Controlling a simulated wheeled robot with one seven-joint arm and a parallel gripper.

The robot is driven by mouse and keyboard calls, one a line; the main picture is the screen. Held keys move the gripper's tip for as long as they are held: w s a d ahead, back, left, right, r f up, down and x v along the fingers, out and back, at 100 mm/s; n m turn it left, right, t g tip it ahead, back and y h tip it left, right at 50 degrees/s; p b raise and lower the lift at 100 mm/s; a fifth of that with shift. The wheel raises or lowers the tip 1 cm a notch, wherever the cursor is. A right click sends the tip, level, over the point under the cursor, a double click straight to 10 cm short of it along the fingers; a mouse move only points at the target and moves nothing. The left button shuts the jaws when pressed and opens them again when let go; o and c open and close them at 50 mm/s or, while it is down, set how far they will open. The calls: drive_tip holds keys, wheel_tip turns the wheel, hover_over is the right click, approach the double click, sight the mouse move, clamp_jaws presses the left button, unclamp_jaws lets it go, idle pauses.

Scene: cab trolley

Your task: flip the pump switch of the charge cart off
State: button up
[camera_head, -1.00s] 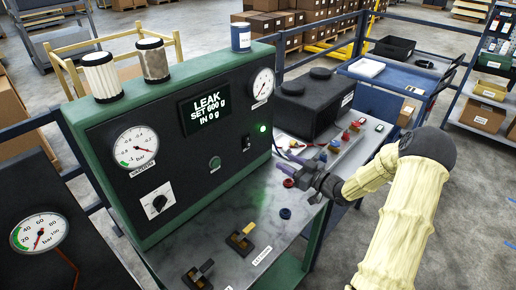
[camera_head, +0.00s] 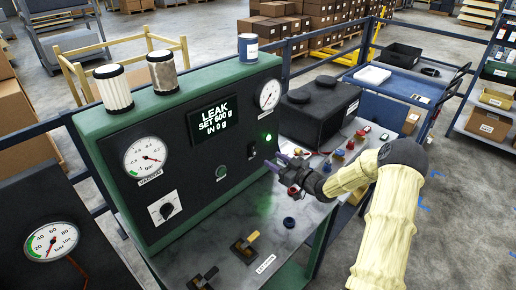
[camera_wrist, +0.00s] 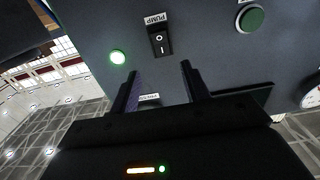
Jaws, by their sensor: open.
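The charge cart (camera_head: 130,218) has a dark upright panel in a green frame. Its pump switch (camera_head: 251,151) is a small black rocker low on the right of the panel, below a lit green lamp (camera_head: 268,136). In the wrist view the switch (camera_wrist: 159,43) shows O and I marks beside a PUMP label (camera_wrist: 155,19), and the lamp (camera_wrist: 117,57) glows to its left. My gripper (camera_head: 275,163) is open and empty, just right of the switch in the head view. In the wrist view the switch appears just beyond and between the fingertips (camera_wrist: 159,70); contact is not visible.
A green button (camera_head: 221,172), a rotary knob (camera_head: 166,210) and gauges share the panel. Valves (camera_head: 245,247) stand on the worktop, and a black pump unit (camera_head: 318,112) is behind my gripper.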

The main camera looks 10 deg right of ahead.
sight(254, 148)
drive_tip(key=p+x, duration=0.2)
drive_tip(key=x, duration=0.6)
drive_tip(key=shift+w+a+r, duration=0.1)
drive_tip(key=shift+a, duration=0.3)
drive_tip(key=shift+w+d, duration=0.1)
